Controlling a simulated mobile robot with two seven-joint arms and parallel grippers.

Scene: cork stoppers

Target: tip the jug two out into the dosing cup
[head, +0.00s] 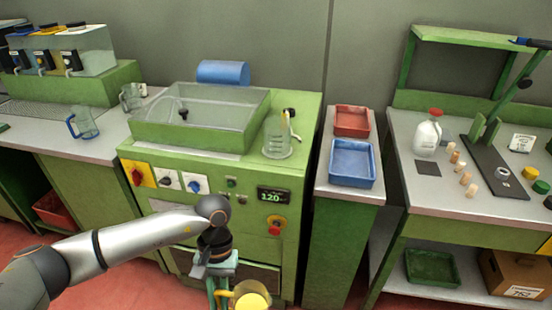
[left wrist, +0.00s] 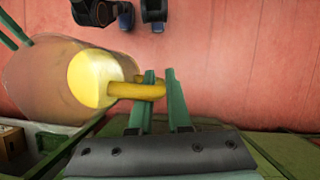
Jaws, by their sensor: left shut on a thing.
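The jug in my left gripper (head: 222,292) has a yellow handle and shows yellow inside; I take it as jug two (head: 252,299). It hangs low in front of the green machine, cut off by the bottom edge of the head view. In the left wrist view, the green fingers (left wrist: 160,105) are shut around the yellow handle (left wrist: 140,90), and the jug's clear body (left wrist: 45,75) lies to their left. A clear graduated cup (head: 277,143), likely the dosing cup, stands upright on the machine's top right, above and apart from the jug. My right gripper is not in view.
The machine has a clear-lidded basin (head: 200,118), knobs and a display (head: 273,195) reading 120. A blue-handled jug (head: 84,123) and another clear jug (head: 131,98) stand on the left counter. Red (head: 351,121) and blue (head: 352,162) trays, a bottle (head: 427,136) and corks are to the right.

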